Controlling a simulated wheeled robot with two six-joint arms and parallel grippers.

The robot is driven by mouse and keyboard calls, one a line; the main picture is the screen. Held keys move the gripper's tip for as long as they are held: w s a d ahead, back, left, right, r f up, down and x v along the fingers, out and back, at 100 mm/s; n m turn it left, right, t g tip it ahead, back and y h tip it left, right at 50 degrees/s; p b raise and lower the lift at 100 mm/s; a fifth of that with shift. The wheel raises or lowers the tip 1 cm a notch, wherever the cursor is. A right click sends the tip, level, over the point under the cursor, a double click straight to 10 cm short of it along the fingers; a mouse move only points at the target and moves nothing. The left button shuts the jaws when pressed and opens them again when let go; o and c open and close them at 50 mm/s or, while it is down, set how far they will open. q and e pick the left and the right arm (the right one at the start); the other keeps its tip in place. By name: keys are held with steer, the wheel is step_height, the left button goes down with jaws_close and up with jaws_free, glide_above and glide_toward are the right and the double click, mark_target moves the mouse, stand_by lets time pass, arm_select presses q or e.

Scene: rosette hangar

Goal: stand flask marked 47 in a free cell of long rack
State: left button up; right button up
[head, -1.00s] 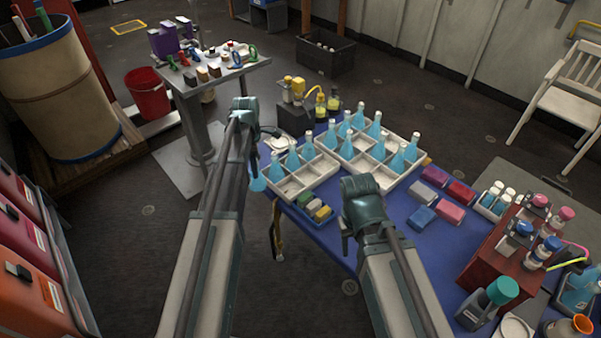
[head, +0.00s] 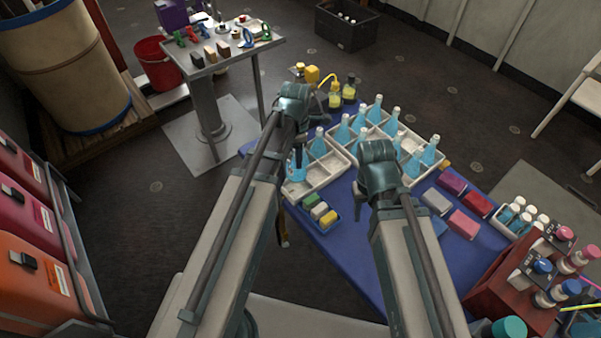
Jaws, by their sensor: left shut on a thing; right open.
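My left gripper (head: 297,150) is shut on a blue flask (head: 298,173), held below it at the left end of the narrow white rack. I cannot tell whether the flask touches the rack, and no number is legible. The narrow rack (head: 330,178), which looks like the long rack, has bare cells at its front and another blue flask (head: 318,146) behind the held one. A wider white rack (head: 425,175) beside it holds several blue flasks. My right gripper (head: 371,200) is open over the table, right of the narrow rack; its fingers are largely hidden by its own body.
The blue table (head: 345,240) carries a small tray of coloured blocks (head: 320,211) at its front-left edge. Loose blocks (head: 464,223) and a tray of white-capped bottles (head: 520,218) lie right. Yellow-filled flasks (head: 349,90) stand behind the racks.

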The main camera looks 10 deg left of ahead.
mark_target(297, 173)
arm_select(q)
steer(key=shift+f+b, duration=3.7)
steer(key=shift+f, duration=0.55)
steer(key=shift+f, duration=0.15)
steer(key=o, duration=1.1)
steer(key=shift+c, duration=0.2)
step_height(297, 173, up, 12)
steer(key=p, duration=1.2)
steer(key=shift+r, duration=0.25)
steer(key=s+d+m, duration=0.5)
steer(key=s+m, duration=0.2)
steer(key=m, duration=0.7)
steer(key=s+d+m+y, duration=0.1)
steer(key=s+d+m, duration=0.4)
steer(key=m, duration=0.8)
steer(key=shift+s+d+m, duration=0.25)
steer(key=shift+s+m, duration=0.15)
steer(key=shift+s, duration=0.75)
